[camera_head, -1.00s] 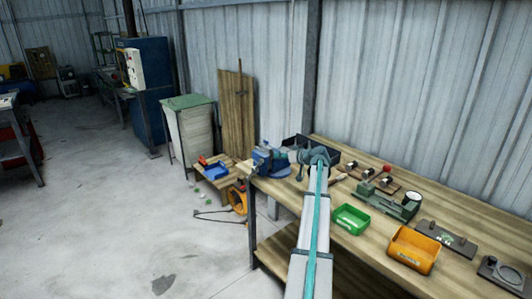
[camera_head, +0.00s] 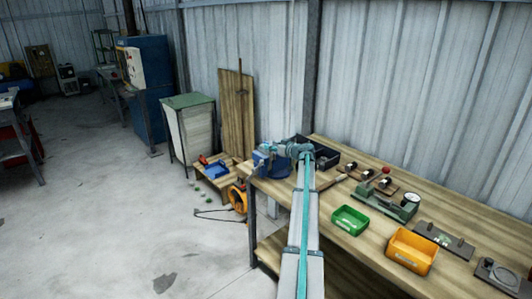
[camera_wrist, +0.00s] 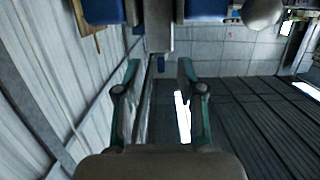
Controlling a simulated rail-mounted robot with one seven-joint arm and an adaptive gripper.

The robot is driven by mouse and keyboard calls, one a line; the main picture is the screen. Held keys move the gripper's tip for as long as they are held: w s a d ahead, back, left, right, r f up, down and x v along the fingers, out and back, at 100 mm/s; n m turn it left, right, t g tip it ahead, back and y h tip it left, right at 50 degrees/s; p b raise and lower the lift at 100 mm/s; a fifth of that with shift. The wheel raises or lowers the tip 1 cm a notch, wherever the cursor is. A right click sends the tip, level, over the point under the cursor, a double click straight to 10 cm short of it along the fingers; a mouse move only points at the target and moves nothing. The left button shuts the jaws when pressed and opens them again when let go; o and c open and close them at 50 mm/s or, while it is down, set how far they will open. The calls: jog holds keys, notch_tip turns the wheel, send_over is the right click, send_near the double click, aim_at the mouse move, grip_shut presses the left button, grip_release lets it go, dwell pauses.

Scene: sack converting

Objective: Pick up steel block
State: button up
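A grey, block-like metal piece (camera_wrist: 159,32) shows at the top middle of the wrist view, between two blue parts. I cannot tell for sure whether it is the steel block or part of the vise. The blue vise (camera_head: 266,160) stands at the far left corner of the workbench (camera_head: 345,244). My gripper (camera_wrist: 158,68) has its two teal fingers apart, with nothing between them. The grey piece lies just beyond the fingertips, roughly in line with the gap. In the head view my gripper is beside the vise, at its right; its fingers are hard to make out there.
A black bin (camera_head: 326,152) sits right behind my gripper. A green bin (camera_head: 350,220), an orange bin (camera_head: 411,251) and a green-grey device (camera_head: 400,205) stand farther right on the bench. A low wooden stand with a blue tray (camera_head: 216,170) is left of the bench.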

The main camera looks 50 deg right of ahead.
jog(key=p+x, duration=0.2)
jog(key=x, duration=0.2)
jog(key=shift+w+r+p, duration=0.15)
jog(key=shift+r+p, duration=0.1)
jog(key=shift+p, duration=0.15)
jog(key=shift+w+f, duration=0.25)
jog(key=shift+c, duration=0.3)
grip_shut()
